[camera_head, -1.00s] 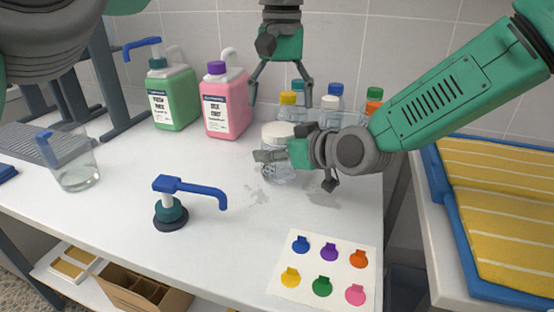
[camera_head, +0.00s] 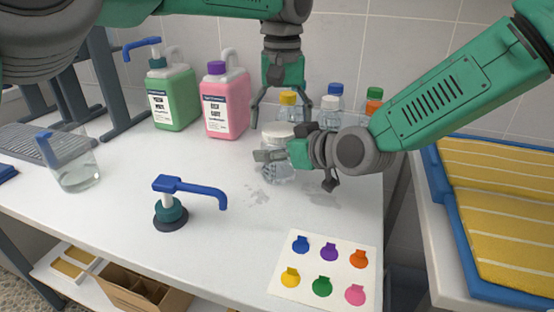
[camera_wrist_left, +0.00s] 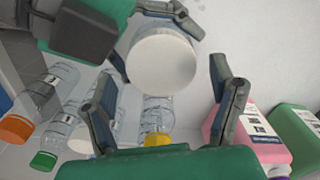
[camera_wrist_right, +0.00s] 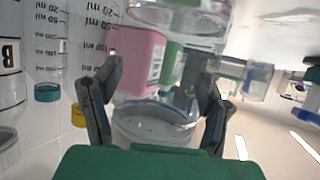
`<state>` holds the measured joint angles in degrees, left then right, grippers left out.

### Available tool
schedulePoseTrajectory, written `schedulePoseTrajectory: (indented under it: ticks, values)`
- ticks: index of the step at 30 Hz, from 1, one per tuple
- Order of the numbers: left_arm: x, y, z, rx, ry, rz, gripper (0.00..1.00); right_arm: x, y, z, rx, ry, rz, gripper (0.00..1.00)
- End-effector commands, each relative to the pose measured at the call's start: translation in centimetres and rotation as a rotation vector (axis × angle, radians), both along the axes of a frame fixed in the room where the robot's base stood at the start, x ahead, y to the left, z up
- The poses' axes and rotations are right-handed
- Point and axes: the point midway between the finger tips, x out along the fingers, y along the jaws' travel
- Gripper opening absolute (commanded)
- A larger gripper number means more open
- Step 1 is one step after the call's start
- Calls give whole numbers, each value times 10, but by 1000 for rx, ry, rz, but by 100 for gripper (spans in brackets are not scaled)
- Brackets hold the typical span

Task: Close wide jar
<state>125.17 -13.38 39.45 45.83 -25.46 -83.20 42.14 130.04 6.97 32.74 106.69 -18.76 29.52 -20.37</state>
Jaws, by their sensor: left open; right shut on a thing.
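The wide jar (camera_head: 279,171) is clear and stands upright on the white table, with a white lid (camera_head: 277,130) on its top. I cannot tell whether the lid is tight. My right gripper (camera_head: 268,155) comes from the right and is shut on the jar's side. My left gripper (camera_head: 281,120) points down above the jar, open and empty, its fingers spread to either side of the lid. In the left wrist view the round lid (camera_wrist_left: 162,62) shows beyond the open fingers, off centre toward the top. The right wrist view shows clear plastic between the right fingers.
Bottles with blue (camera_head: 335,89), orange (camera_head: 374,93) and yellow (camera_head: 288,97) caps stand close behind the jar. A pink jug (camera_head: 226,112) and a green jug (camera_head: 172,100) stand to the left. A blue-spouted pump (camera_head: 170,207) and a colour card (camera_head: 322,270) lie in front, with clear table between.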

Motion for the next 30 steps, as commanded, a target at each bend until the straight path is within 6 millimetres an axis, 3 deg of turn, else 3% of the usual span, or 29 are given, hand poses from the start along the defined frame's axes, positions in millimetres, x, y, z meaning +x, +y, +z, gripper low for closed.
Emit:
schedulePoseTrajectory:
  ticks: [6, 14, 15, 19, 24, 30]
  values:
    - [0, 1, -15, 0, 0, 0, 78, -1, 0, -2, -2, 4, 1, 0]
    - [0, 1, -16, 0, 0, 0, 78, -1, 0, -2, -2, 4, 1, 0]
    - [0, 1, -16, 0, 0, 0, 71, -1, 0, -2, -2, 4, 1, 0]
    - [0, 0, -16, 0, 0, 0, 25, -1, 0, -2, -2, 4, 1, 0]
    - [0, 0, -16, -1, 0, -27, 24, -1, 0, -2, -2, 4, 1, 0]
    - [0, 0, -16, -2, 2, -241, 24, -1, 0, -2, -2, 4, 1, 0]
